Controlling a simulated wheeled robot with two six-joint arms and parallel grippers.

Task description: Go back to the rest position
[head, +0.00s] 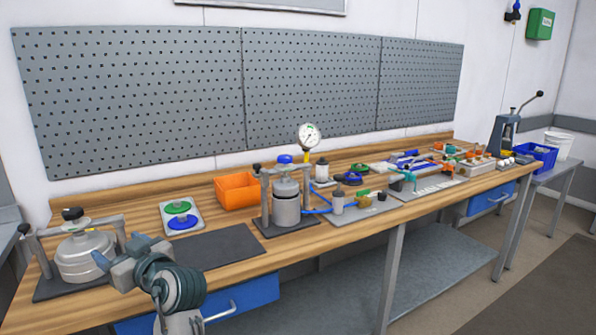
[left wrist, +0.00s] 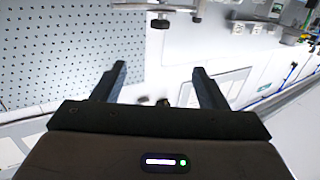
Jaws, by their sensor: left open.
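My left gripper (head: 112,256) is in the lower left of the head view, in front of the workbench. In the picture it overlaps the right edge of a squat metal pot (head: 86,258) in a frame. In the left wrist view the two dark fingers of my left gripper (left wrist: 158,80) stand wide apart with nothing between them. The wrist view looks tilted, toward the wall and pegboard. My right gripper is not in view.
The wooden workbench (head: 235,252) holds a dark mat (head: 205,247), an orange bin (head: 238,191), a taller metal vessel (head: 286,206) with a gauge (head: 308,136), and several small parts. A blue bin (head: 535,154) stands at the far right. The floor on the right is clear.

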